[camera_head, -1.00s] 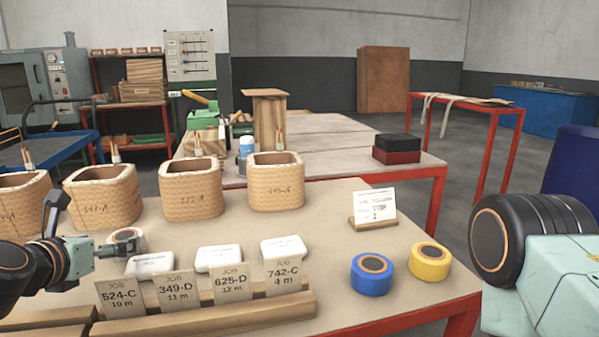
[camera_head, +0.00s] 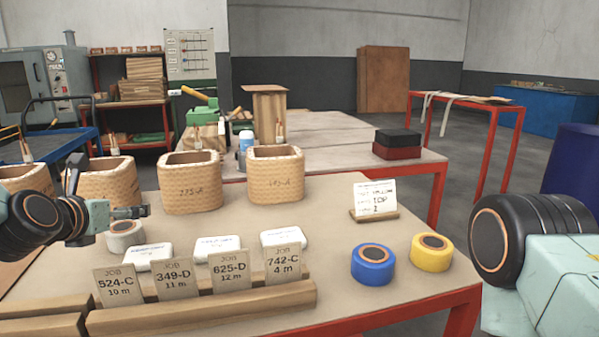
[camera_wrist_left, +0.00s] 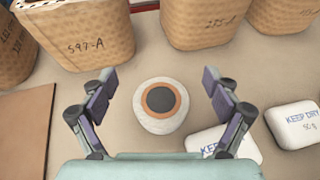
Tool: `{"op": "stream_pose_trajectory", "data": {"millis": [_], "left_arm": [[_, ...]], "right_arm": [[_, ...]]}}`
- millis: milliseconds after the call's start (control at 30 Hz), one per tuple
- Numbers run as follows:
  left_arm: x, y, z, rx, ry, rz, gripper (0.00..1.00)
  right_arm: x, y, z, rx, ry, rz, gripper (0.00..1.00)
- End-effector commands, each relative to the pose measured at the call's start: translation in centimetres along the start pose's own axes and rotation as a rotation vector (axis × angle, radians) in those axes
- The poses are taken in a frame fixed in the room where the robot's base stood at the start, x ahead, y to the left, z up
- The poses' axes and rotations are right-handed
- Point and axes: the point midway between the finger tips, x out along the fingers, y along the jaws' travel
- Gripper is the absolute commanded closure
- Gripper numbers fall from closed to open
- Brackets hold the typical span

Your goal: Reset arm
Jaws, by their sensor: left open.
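My left gripper (camera_head: 132,212) is open and empty above the near left part of the table. In the left wrist view its two fingers (camera_wrist_left: 160,98) stand wide apart. A white tape roll (camera_head: 124,235) with an orange-brown core lies on the table below it; in the wrist view the roll (camera_wrist_left: 160,106) shows between the fingers, and the gripper is apart from it. My right arm (camera_head: 535,250) shows at the right edge, but its gripper is out of view.
White packets (camera_head: 217,247) lie behind job cards (camera_head: 231,272) on a wooden strip (camera_head: 205,308). Blue tape (camera_head: 373,265) and yellow tape (camera_head: 431,253) sit right. The table (camera_head: 320,225) is clear at middle right.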

Motion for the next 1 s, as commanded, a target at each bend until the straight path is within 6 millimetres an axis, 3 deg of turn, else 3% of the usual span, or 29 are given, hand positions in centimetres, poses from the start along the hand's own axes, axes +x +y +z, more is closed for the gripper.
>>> {"op": "stream_pose_trajectory", "data": {"millis": [33,200,400,1000], "left_arm": [[-0.5,0.0,1.3,0.000,-0.003,0.000,0.12],[-1.5,0.0,3.6,0.000,-0.002,0.000,0.12],[-2.2,0.0,5.3,0.001,-0.001,0.000,0.12],[-2.1,-0.2,4.9,0.021,0.009,0.002,0.12]], "right_arm": [[-0.7,0.0,0.0,0.000,0.000,0.000,1.00],[-1.8,0.0,0.0,0.000,-0.001,0.000,1.00],[-2.5,0.0,0.0,0.000,-0.001,0.000,1.00],[-2.3,-0.1,-0.5,-0.002,0.012,-0.004,1.00]]}}
